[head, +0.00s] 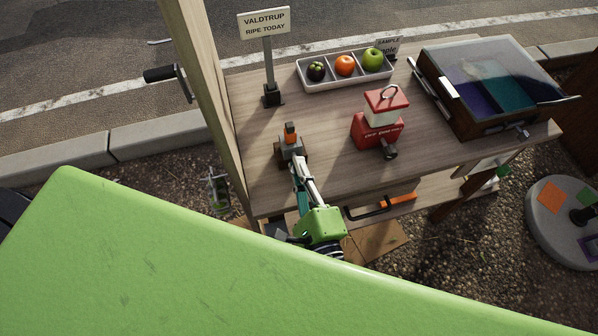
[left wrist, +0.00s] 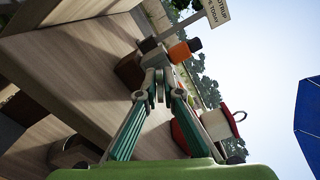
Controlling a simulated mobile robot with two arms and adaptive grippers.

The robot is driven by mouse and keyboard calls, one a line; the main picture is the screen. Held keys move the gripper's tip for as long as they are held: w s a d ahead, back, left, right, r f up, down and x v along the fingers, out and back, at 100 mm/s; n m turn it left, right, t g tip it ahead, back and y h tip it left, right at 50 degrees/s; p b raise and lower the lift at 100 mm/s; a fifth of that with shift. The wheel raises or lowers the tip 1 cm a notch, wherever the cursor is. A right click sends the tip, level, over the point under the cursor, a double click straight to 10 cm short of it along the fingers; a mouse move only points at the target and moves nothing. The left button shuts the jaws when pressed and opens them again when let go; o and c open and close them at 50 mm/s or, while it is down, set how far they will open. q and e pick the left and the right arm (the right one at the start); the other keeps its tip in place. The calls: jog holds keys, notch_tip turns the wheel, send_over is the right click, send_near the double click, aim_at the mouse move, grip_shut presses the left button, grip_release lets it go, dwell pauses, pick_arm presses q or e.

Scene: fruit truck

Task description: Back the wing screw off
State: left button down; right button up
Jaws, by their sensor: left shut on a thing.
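A small device (head: 291,147) with a grey body, an orange block and a dark top stands on the wooden counter, left of the middle. Its orange block (left wrist: 180,52) also shows in the left wrist view. My left gripper (head: 297,163) reaches it from the near side. Its fingertips (left wrist: 155,82) are close together on a small grey part at the device's near side, which I take to be the wing screw (left wrist: 152,58). The fingertips hide much of this part, so its wings and thread cannot be made out. My right gripper is not in view.
A red-and-white machine (head: 377,120) stands right of the device. Behind are a sign (head: 265,22) and a white fruit tray (head: 345,82). A glass-lidded case (head: 490,85) fills the right end. A wooden post (head: 205,80) rises at the left. Bare counter lies between device and tray.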

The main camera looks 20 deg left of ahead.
pick_arm(q)
jog(key=shift+f+n+b, duration=0.1)
jog(key=shift+n+b, duration=0.2)
jog(key=shift+n, duration=0.2)
jog(key=c, duration=2.2)
grip_release()
jog(key=shift+w, duration=0.1)
jog(key=shift+c, duration=0.2)
jog(key=v, duration=0.7)
jog(key=shift+d, duration=0.15)
jog(key=shift+s, duration=0.3)
